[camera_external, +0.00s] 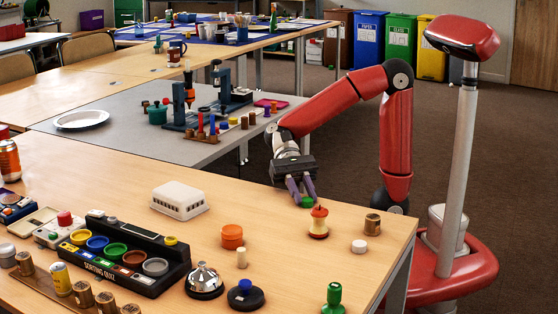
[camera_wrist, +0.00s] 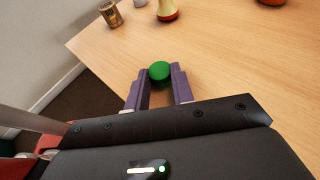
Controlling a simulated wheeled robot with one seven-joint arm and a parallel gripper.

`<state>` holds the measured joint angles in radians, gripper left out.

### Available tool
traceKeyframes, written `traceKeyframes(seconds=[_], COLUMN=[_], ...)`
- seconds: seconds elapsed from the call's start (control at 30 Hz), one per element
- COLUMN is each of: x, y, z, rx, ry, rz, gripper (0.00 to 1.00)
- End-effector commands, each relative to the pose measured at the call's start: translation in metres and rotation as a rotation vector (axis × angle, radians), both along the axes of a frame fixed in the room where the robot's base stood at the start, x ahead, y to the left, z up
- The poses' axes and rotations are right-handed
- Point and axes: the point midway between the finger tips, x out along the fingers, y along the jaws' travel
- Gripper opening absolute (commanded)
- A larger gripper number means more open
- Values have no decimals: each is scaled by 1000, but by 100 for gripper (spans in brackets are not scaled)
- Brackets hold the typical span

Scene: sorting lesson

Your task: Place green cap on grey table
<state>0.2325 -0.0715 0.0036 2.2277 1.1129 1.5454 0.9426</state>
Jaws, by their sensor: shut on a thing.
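The green cap (camera_external: 307,201) is a small round piece between the purple fingertips of my gripper (camera_external: 302,194), near the far edge of the wooden table. In the wrist view the green cap (camera_wrist: 160,71) sits between both fingers of my gripper (camera_wrist: 160,80), which is shut on it. Whether the cap touches the wood or hangs just above it is hard to tell. The grey table (camera_external: 105,146) stands behind the wooden table, to the left of my arm.
The grey table carries a white plate (camera_external: 81,119), blue presses (camera_external: 181,105) and several small pieces; its front middle is bare. On the wooden table (camera_external: 110,180) stand an orange-red spool (camera_external: 319,222), a white box (camera_external: 179,200) and a black sorting tray (camera_external: 128,250).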

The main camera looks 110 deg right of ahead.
Motion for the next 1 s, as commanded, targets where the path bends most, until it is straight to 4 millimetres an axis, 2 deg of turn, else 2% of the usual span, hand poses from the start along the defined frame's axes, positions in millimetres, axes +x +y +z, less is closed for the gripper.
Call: traceKeyframes(seconds=[0.1,0.37,0.57,0.77,1.0], x=[0,0,1,0,0], y=[0,0,0,0,0], z=[0,2,21,66,136], rx=[0,0,-1,-1,-2], ry=[0,-1,-4,-7,-7], rz=[0,0,0,2,1], gripper=[0,0,0,0,0])
